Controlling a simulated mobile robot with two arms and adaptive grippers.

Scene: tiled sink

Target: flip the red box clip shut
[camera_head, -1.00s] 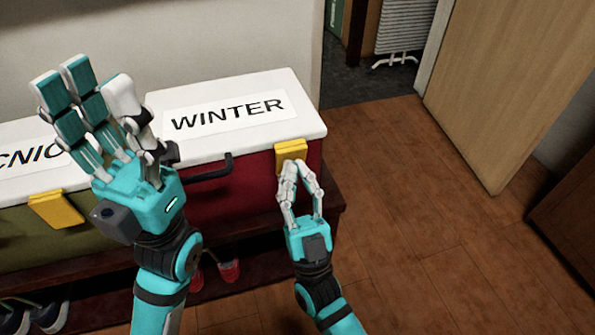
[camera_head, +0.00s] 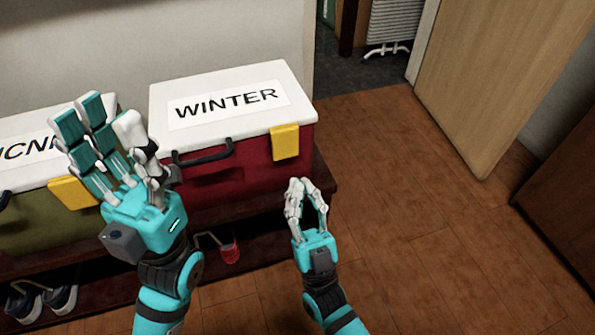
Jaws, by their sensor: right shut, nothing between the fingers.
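The red box (camera_head: 228,178) has a white lid (camera_head: 160,97) marked WINTER and stands on a low bench. Its yellow clip (camera_head: 285,143) is on the right of the front, lying down flat over the lid edge and against the red wall. My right gripper (camera_head: 304,186) is shut and empty, in front of and below the clip, apart from it. My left gripper (camera_head: 98,112) is open and empty, its fingers raised in front of the gap between the two boxes. It hides the left end of the red box's front.
An olive box (camera_head: 30,222) with a white lid and a yellow clip (camera_head: 72,193) stands at the left. A black handle (camera_head: 204,154) juts from the red box. Shoes (camera_head: 45,300) lie under the bench (camera_head: 322,178). Wooden floor at the right is clear up to a door (camera_head: 490,80).

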